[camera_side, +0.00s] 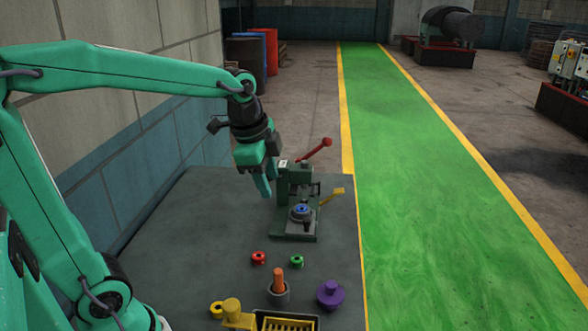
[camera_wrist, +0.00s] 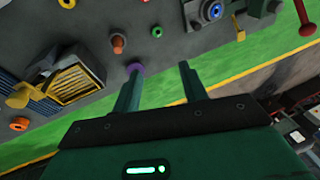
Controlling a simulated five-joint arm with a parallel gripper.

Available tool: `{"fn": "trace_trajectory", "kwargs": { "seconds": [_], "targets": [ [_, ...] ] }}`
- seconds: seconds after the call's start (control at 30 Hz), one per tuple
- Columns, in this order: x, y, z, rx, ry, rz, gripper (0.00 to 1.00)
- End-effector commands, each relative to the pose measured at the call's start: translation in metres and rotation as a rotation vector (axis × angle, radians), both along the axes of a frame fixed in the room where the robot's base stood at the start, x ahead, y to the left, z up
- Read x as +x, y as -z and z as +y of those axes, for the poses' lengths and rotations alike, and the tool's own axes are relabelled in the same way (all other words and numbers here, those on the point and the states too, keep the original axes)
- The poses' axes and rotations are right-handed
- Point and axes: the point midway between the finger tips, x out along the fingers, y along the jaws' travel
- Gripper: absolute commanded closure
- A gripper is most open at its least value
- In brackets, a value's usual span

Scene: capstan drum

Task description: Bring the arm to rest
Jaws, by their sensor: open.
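My gripper (camera_side: 266,184) hangs above the far part of the grey table, just left of the green bench machine (camera_side: 297,188). Its two fingers also show in the wrist view (camera_wrist: 160,80), spread apart with nothing between them. The machine has a red-knobbed lever (camera_side: 316,151), a yellow handle (camera_side: 333,196) and a blue ring (camera_side: 301,209) on its front post. In the side view the gripper partly overlaps the machine's left edge, and I cannot tell how close they are.
On the grey table (camera_side: 190,230) stand a red spool (camera_side: 259,258), a green spool (camera_side: 297,261), an orange peg in a grey cup (camera_side: 278,281), a purple flanged piece (camera_side: 330,294), a yellow ring (camera_side: 217,309) and a slatted yellow tray (camera_side: 287,322). The table's left part is clear.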

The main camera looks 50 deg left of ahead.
Motion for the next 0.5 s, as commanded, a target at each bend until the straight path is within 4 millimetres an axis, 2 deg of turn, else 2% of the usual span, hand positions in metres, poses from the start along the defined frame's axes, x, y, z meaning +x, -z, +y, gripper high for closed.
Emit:
{"fn": "trace_trajectory", "kwargs": {
  "seconds": [0.2, 0.5],
  "targets": [
    [-0.042, -0.007, -0.009, -0.088, -0.257, -0.073, 0.57],
    [-0.094, -0.002, -0.019, -0.238, -0.6, -0.159, 0.57]
  ]
}}
